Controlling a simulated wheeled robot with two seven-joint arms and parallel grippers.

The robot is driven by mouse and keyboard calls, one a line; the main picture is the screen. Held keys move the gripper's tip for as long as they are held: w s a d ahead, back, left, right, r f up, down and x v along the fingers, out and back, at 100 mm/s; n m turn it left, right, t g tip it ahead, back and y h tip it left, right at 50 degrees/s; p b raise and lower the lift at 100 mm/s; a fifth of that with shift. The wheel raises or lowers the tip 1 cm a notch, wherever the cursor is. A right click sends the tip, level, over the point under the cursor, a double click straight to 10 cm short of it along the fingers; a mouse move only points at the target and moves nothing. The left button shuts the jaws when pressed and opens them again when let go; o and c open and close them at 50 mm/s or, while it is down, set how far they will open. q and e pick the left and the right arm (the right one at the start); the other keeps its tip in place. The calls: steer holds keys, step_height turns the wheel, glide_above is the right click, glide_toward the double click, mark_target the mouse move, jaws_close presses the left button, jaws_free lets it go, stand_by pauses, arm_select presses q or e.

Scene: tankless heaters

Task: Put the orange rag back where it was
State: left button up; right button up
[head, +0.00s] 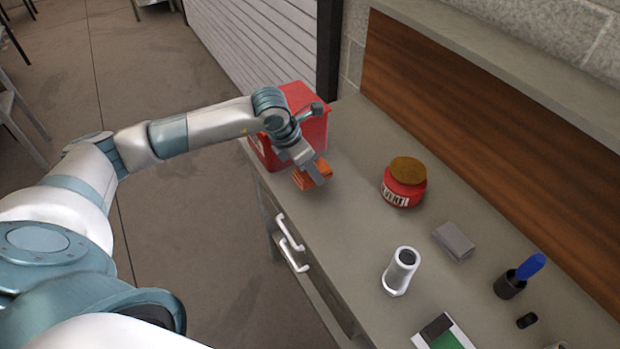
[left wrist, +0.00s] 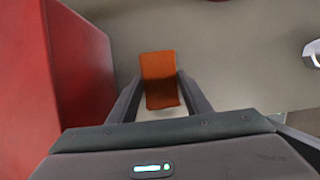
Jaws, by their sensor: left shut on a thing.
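The orange rag (head: 313,175) is a small folded orange block near the front edge of the counter, just in front of the red box. My left gripper (head: 311,168) is shut on it; in the left wrist view the rag (left wrist: 161,80) sits between the two fingers of the gripper (left wrist: 160,97). The rag is close above the counter top; I cannot tell if it touches. My right gripper is not in view.
The red box (head: 303,110) stands close beside the gripper. A red can (head: 403,190) with a brown top, a grey block (head: 454,241), a white cylinder (head: 402,268) and a blue-handled item (head: 530,266) stand on the counter (head: 350,215). Drawers with white handles (head: 290,243) are below.

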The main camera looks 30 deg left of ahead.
mark_target(310, 178)
arm_select(q)
steer(key=shift+f, duration=0.1)
steer(key=shift+f+b, duration=0.8)
steer(key=shift+f, duration=1.15)
steer(key=o, duration=1)
